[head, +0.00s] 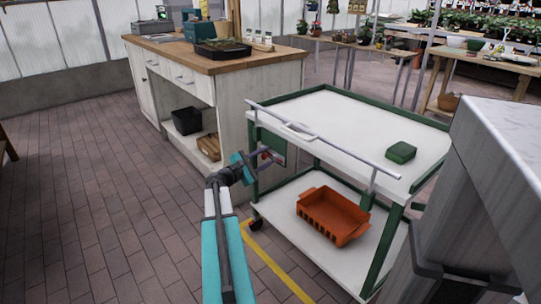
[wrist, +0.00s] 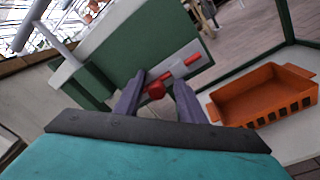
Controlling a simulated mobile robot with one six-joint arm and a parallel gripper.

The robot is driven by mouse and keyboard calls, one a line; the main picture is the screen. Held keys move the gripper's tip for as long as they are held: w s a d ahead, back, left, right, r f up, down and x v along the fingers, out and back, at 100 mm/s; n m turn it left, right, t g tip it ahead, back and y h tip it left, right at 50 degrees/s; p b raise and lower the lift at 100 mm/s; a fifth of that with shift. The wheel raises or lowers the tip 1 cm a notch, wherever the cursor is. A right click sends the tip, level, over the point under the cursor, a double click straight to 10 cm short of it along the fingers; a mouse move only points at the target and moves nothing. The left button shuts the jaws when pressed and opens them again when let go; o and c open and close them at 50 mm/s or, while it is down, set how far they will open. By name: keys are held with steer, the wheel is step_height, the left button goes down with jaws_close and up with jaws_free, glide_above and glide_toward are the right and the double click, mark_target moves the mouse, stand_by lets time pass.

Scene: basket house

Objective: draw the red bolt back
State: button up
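The red bolt (wrist: 180,71) shows in the wrist view as a red rod with a round red knob (wrist: 156,90), on a light grey plate (wrist: 192,58) fixed to a dark green panel (wrist: 130,50). My gripper (wrist: 159,78) is open, its two dark fingers spread apart. The knob shows between the fingers, with gaps on both sides; I cannot tell how deep between them it lies. In the head view my gripper (head: 262,158) is at the left end of the white and green cart (head: 345,130), in front of the panel, and hides most of the bolt.
An orange crate (head: 334,214) sits on the cart's lower shelf. A green box (head: 401,152) lies on its top, and a grey rail (head: 325,141) runs along the near edge. A wooden-topped workbench (head: 215,60) stands behind left. Brick floor at left is clear.

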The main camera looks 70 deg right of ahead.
steer(key=p+v, duration=0.2)
steer(key=v, duration=0.9)
steer(key=shift+a+f, duration=0.15)
steer(key=shift+a, duration=0.05)
steer(key=w+a+f+n+t+p, duration=0.1)
steer(key=w+a+n+t+p, duration=0.3)
steer(key=w+a+p, duration=0.55)
steer(key=w+a+f+n+t+y+p, duration=0.15)
steer(key=w+a+f, duration=0.25)
steer(key=a, duration=0.5)
steer(key=w+a+f+t+y+p, duration=0.1)
steer(key=w+a+f+p, duration=0.3)
steer(key=a, duration=0.4)
steer(key=s+a+f+m+g+y+p, duration=0.1)
steer(key=s+a, duration=0.5)
steer(key=a, duration=0.7)
steer(key=s+a+f+m+g+y+p, duration=0.1)
steer(key=s+a+f+m+y+p, duration=0.3)
steer(key=a, duration=1)
steer(key=s+a+f+m+g+y+p, duration=0.1)
steer(key=s+a+f+m+y+p, duration=0.2)
steer(key=s+a+f+y, duration=0.5)
steer(key=s+a+f+m, duration=0.1)
steer(key=s+a, duration=0.1)
steer(key=a, duration=0.3)
steer(key=shift+s+a, duration=0.2)
steer(key=shift+a, duration=0.2)
